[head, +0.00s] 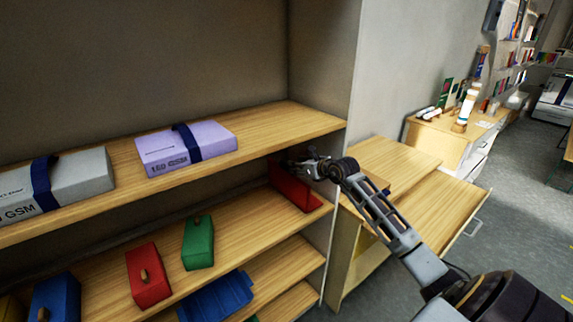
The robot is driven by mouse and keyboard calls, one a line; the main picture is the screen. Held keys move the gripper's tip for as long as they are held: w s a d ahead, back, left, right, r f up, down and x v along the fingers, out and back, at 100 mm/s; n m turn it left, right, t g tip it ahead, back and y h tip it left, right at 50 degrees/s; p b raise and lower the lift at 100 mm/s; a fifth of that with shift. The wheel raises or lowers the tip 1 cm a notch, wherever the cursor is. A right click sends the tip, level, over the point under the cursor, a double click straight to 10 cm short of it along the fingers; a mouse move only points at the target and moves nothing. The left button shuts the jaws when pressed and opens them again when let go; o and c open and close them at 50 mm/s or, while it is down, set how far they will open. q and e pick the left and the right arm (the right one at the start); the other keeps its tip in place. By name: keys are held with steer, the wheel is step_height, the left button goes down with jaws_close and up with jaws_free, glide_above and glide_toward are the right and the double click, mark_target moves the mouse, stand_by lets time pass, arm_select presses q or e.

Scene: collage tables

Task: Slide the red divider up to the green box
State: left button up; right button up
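The red divider (290,190) stands upright at the right end of the middle shelf (245,225). The green box (198,245), with a small wooden knob on its front, sits on the same shelf to the left. Bare shelf lies between the two. My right gripper (299,166) is at the top edge of the divider, just under the upper shelf. Its fingers are small and dark here, so I cannot tell whether they are shut on the divider or only beside it. My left gripper is not in view.
A red box (147,280) and a blue box (56,300) stand left of the green box. The upper shelf (290,122) carries a purple package (185,150) and a grey package (85,178). A blue tray (215,300) lies lower down. A wooden cabinet (395,160) stands at right.

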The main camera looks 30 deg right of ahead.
mark_target(286, 164)
steer(key=shift+p+x, duration=0.55)
steer(key=shift+x, duration=3.65)
steer(key=shift+c, duration=0.2)
jaws_close()
